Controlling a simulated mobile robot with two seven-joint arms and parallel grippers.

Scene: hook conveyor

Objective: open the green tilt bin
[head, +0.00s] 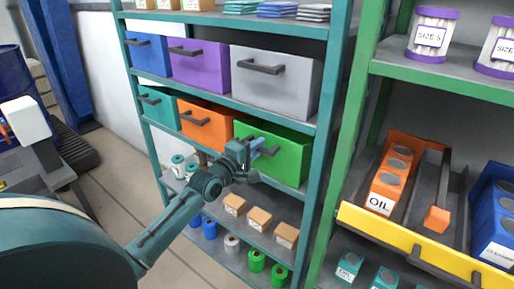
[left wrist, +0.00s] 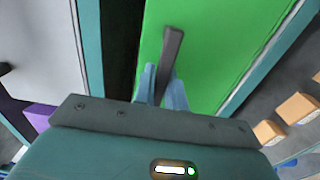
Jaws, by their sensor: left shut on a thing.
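The green tilt bin (head: 290,157) sits at the right end of the middle row of bins on the teal shelf unit. Its front looks upright and level with the orange bin beside it. My left gripper (head: 256,148) is at the upper left of the green front, shut on the bin's dark handle. In the left wrist view the two bluish fingers (left wrist: 161,92) lie either side of the dark handle (left wrist: 172,48), with the green front (left wrist: 212,45) behind it. My right gripper is not in view.
An orange bin (head: 196,135) and a teal bin (head: 153,112) stand left of the green one. A grey bin (head: 296,82) is above. Small boxes (head: 260,217) sit on the shelf below. A green rack post (head: 340,150) stands close on the right.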

